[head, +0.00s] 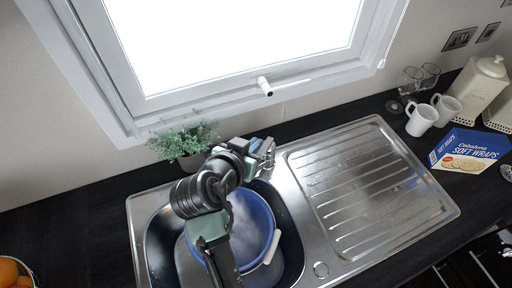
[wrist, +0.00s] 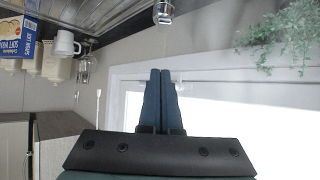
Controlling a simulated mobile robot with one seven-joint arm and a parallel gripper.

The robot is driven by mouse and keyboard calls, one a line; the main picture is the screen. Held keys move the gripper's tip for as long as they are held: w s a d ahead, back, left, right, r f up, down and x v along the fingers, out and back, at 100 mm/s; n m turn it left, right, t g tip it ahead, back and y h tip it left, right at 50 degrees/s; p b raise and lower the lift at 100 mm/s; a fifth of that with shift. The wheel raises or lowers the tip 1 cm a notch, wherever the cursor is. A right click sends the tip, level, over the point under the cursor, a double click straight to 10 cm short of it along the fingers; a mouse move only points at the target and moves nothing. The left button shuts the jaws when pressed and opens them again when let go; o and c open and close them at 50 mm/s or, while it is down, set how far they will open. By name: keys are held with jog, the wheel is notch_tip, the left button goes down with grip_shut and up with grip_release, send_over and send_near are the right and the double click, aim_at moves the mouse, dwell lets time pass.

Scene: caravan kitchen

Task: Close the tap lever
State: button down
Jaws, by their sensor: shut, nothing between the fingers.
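The chrome tap (head: 267,155) stands at the back edge of the sink and is partly hidden by my arm in the head view. A chrome end piece, probably part of the tap (wrist: 163,12), shows at the top edge of the wrist view, beyond my fingertips. The lever's position cannot be made out. My gripper (head: 254,145) is beside the tap, close to it; contact cannot be told. In the wrist view its two dark fingers (wrist: 160,75) are together, with nothing between them.
A blue bowl (head: 266,206) sits in the steel sink (head: 293,258) under my arm. A plant (head: 184,140) stands left of the tap. The drainer (head: 365,190) is clear. Mugs (head: 421,120), glasses and a soft wraps box (head: 468,150) stand at right. The window (head: 235,45) is behind.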

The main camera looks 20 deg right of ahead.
aim_at(264, 148)
jog(key=p+x, duration=0.1)
jog(key=x, duration=0.3)
jog(key=shift+a+f, duration=0.1)
jog(key=shift+f, duration=0.1)
jog(key=shift+s+a+f+p, duration=0.1)
jog(key=shift+s+f+p, duration=0.1)
jog(key=shift+f, duration=0.35)
jog(key=shift+s+a+f+p, duration=0.15)
jog(key=shift+f, duration=0.4)
jog(key=shift+a+f, duration=0.2)
jog(key=shift+f, duration=0.4)
jog(key=shift+s+f, duration=0.1)
